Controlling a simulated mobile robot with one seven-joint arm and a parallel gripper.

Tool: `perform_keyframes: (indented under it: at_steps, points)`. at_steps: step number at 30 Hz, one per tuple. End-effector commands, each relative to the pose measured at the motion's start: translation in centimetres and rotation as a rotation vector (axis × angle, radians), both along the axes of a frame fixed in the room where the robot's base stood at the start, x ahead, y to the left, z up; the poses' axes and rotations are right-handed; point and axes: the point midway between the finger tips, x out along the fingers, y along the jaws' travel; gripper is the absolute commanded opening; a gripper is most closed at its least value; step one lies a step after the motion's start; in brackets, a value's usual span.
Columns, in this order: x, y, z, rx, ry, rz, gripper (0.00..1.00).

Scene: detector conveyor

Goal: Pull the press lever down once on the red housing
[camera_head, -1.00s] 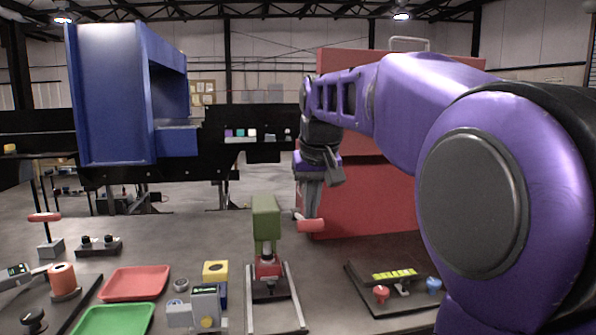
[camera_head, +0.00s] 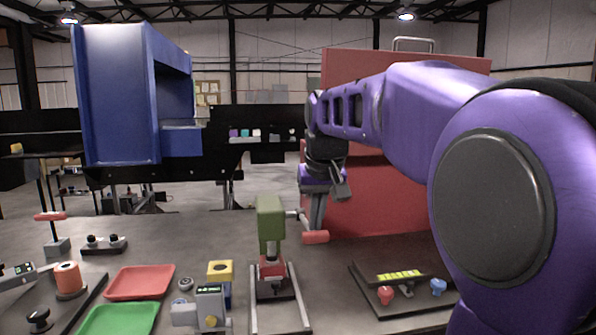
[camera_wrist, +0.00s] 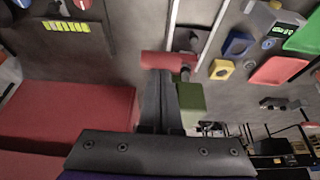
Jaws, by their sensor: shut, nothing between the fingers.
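The press stands on the table with a green head (camera_head: 271,217) above a small red housing (camera_head: 271,268). Its lever ends in a red handle (camera_head: 315,237) at the right of the head, and the lever arm slopes down to it. My gripper (camera_head: 317,226) points down, shut and empty, with its fingertips at the top of the handle. In the wrist view, the handle (camera_wrist: 167,60) lies across the fingertips (camera_wrist: 160,76), seemingly touching them. The green head (camera_wrist: 190,103) is right beside the fingers there.
A large red box (camera_head: 370,200) stands behind my gripper. A dark panel with red and blue knobs (camera_head: 400,290) lies to the right. Left of the press are a yellow-topped block (camera_head: 220,270), red tray (camera_head: 140,282) and green tray (camera_head: 118,320). A red-handled post (camera_head: 50,216) stands far left.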

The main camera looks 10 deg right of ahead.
Motion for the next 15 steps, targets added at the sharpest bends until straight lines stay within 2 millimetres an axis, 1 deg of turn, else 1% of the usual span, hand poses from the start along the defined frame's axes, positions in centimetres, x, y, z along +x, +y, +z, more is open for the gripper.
perform_keyframes:
  at_steps: [12, 15]
  points:
    - [-0.1, 0.0, -2.0, 0.000, 0.002, 0.000, 0.00]
    - [-0.1, 0.0, -2.1, 0.000, 0.002, 0.000, 0.00]
